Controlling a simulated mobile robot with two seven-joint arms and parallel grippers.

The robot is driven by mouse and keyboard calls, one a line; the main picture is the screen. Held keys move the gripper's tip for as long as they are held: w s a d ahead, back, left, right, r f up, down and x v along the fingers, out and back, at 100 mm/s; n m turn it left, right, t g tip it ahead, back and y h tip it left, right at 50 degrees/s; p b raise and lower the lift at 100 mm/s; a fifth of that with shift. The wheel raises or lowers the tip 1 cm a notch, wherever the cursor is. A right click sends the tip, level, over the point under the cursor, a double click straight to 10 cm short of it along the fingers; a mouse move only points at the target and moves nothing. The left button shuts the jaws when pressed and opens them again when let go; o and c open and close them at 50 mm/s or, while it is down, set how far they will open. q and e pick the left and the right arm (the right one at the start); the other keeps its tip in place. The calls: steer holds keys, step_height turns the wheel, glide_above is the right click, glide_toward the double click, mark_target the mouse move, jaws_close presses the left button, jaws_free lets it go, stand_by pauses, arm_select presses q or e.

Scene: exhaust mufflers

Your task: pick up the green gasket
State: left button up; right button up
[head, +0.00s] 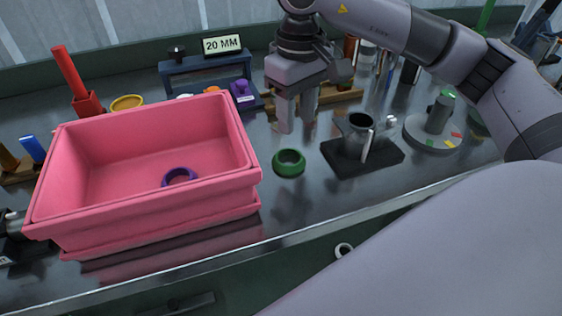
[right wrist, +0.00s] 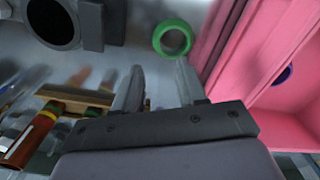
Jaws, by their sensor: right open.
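The green gasket (head: 289,163) is a ring lying flat on the metal bench, just right of the pink bin. It also shows in the right wrist view (right wrist: 173,38), near the top and beyond the fingertips. My right gripper (head: 298,128) hangs above the bench, behind the gasket in the head view and apart from it. Its two fingers (right wrist: 158,78) are spread with nothing between them. My left gripper is not in view.
The pink bin (head: 72,232), holding a purple ring (head: 180,177), stands left of the gasket. A black base with a metal flanged part (head: 358,142) stands close on its right. A round grey turntable (head: 433,140) is farther right. The bench's front edge lies nearer.

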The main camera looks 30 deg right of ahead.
mark_target(298, 151)
steer(key=f, duration=0.7)
steer(key=shift+s+d, duration=0.15)
steer(key=shift+s, duration=0.1)
jaws_close()
